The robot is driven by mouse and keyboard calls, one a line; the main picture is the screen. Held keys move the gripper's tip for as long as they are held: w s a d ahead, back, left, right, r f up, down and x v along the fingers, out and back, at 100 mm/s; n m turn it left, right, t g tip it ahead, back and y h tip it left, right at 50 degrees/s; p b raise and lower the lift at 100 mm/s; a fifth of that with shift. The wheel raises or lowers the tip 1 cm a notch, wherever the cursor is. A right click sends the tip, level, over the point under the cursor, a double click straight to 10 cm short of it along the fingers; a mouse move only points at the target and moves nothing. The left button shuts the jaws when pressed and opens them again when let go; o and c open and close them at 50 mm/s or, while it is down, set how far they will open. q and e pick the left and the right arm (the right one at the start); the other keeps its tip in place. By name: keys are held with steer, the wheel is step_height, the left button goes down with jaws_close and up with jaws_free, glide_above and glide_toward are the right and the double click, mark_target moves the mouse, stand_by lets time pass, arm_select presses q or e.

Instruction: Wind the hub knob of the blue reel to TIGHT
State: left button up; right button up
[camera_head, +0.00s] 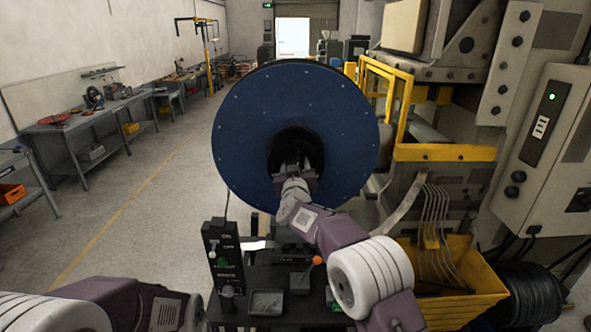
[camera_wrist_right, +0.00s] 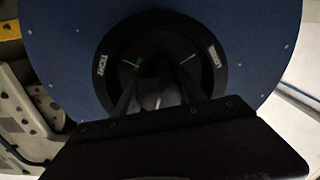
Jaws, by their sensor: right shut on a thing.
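The blue reel (camera_head: 240,130) stands upright in the middle of the head view, its flat face towards me. Its dark round hub (camera_head: 283,143) is at the centre. My right gripper (camera_head: 295,168) reaches straight into the hub and is shut on the hub knob, which its dark fingers mostly hide. In the right wrist view, a TIGHT label (camera_wrist_right: 99,64) is on the left of the dark hub ring (camera_wrist_right: 160,25). A second white label (camera_wrist_right: 214,56), too blurred to read, is on the right. A small green mark (camera_wrist_right: 138,67) and pale lines show between. My left gripper is out of view.
A small black stand with a panel (camera_head: 222,255) and trays (camera_head: 266,302) is below the reel. A yellow bin (camera_head: 465,285), yellow frame and grey machine cabinet (camera_head: 550,150) crowd the right. Workbenches (camera_head: 85,122) line the left wall; the floor between is clear.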

steer(key=m, duration=0.2)
steer(key=m+b, duration=0.2)
steer(key=m, duration=0.1)
steer(key=shift+f+m, duration=0.25)
steer(key=shift+m, duration=0.05)
steer(key=m+b, duration=0.2)
steer(key=m, duration=0.3)
steer(key=m+b, duration=0.2)
steer(key=m, duration=0.3)
steer(key=shift+m+b, duration=0.3)
steer(key=shift+m, duration=0.1)
steer(key=shift+f+m+b, duration=0.1)
steer(key=shift+m+b, duration=0.65)
steer(key=shift+m, duration=1.45)
steer(key=o, duration=1.3)
steer(key=shift+o, duration=0.3)
steer(key=shift+s+d+r, duration=0.1)
steer(key=shift+s+r, duration=0.05)
steer(key=shift+r, duration=0.1)
